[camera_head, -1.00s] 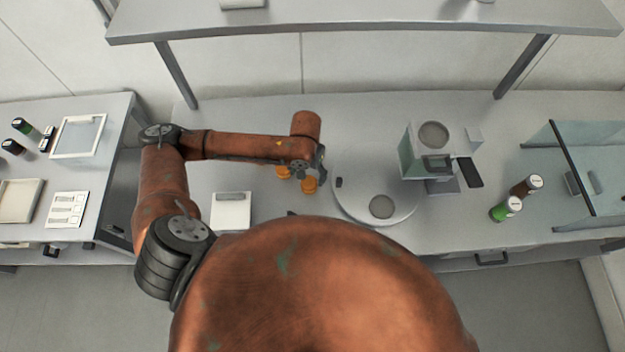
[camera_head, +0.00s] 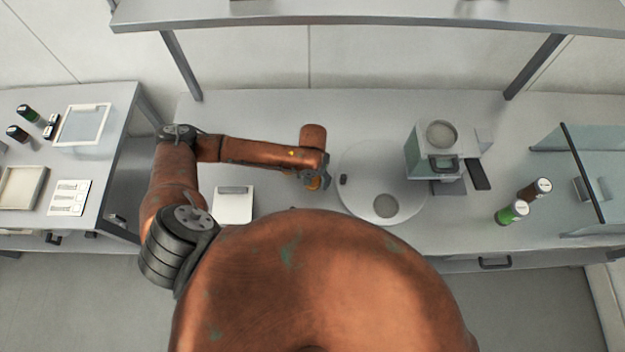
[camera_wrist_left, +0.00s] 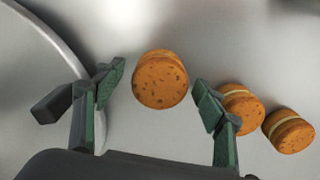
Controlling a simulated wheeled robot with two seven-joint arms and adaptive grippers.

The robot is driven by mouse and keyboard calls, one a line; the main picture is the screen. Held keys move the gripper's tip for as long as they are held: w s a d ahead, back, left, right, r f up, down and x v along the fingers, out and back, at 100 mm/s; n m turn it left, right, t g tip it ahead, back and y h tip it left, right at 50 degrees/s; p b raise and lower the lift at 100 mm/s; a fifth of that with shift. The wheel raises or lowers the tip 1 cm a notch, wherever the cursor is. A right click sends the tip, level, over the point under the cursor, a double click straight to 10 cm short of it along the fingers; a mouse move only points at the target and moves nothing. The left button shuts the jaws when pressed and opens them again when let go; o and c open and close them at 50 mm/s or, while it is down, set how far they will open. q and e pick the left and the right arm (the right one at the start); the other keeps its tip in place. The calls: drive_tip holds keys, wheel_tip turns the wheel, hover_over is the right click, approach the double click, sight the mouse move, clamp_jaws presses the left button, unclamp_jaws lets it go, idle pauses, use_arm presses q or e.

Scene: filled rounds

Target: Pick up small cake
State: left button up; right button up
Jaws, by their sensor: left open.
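Several small round orange-brown cakes with a pale filling layer lie on the grey counter. In the left wrist view one cake (camera_wrist_left: 160,79) sits between and just beyond my open fingertips, apart from both. A second cake (camera_wrist_left: 240,108) is partly hidden behind the right-hand finger, and a third cake (camera_wrist_left: 289,130) lies further right. My left gripper (camera_wrist_left: 155,92) is open and empty, with green pads on its fingers. In the head view the left gripper (camera_head: 318,181) is over the counter, and the arm hides most of the cakes; a bit of orange (camera_head: 313,184) shows under it.
A round white plate-like disc (camera_head: 355,160) lies just right of the left gripper. A white flat scale-like box (camera_head: 233,206) lies to the left. A shelf (camera_head: 380,14) spans above the back.

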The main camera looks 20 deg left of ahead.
use_arm(q)
drive_tip(key=shift+c, duration=0.3)
drive_tip(key=c, duration=0.8)
drive_tip(key=shift+r, duration=0.2)
